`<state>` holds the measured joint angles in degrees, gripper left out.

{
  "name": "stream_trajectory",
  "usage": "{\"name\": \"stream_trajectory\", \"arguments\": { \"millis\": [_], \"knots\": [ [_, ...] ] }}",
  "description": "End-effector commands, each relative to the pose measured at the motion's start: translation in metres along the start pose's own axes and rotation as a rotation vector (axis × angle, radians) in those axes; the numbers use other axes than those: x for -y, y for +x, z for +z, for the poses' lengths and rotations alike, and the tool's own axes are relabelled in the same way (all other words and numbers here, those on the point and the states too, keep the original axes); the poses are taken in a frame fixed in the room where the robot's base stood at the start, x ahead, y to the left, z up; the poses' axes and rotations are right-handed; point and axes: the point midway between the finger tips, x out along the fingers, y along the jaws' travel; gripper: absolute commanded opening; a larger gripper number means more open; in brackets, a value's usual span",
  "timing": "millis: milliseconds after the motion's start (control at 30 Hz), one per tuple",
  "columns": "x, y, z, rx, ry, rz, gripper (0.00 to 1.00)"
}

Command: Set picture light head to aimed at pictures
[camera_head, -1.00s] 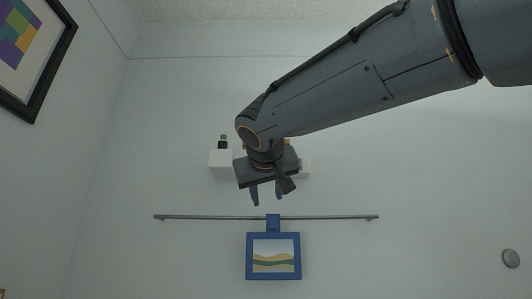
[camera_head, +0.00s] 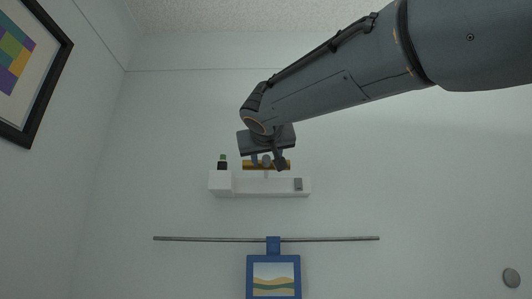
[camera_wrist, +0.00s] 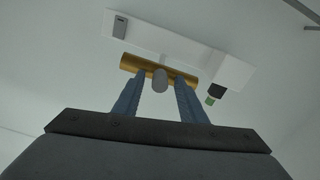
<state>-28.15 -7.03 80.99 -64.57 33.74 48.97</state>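The picture light is on the wall: a long white housing (camera_head: 262,188) with a brass cylindrical head (camera_head: 285,165) along its top. In the wrist view the brass head (camera_wrist: 130,61) lies across the fingertips' far side, and a rounded grey knob (camera_wrist: 160,81) sticks out from its middle. My gripper (camera_wrist: 160,77) is open, with one blue finger on each side of the knob and a visible gap to each. In the head view my gripper (camera_head: 266,160) is in front of the head and partly hides it. Contact cannot be told.
Below, a blue-framed picture (camera_head: 273,277) hangs from a metal rail (camera_head: 330,239).

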Motion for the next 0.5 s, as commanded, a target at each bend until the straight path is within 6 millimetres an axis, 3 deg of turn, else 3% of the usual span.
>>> {"name": "stream_trajectory", "arguments": {
  "millis": [333, 500],
  "knots": [
    [-0.0001, 0.0041, 0.0004, 0.0, 0.0, 0.0, 0.38],
    [0.0, 0.004, 0.0004, 0.0, 0.0, 0.0, 0.11]
  ]
}}
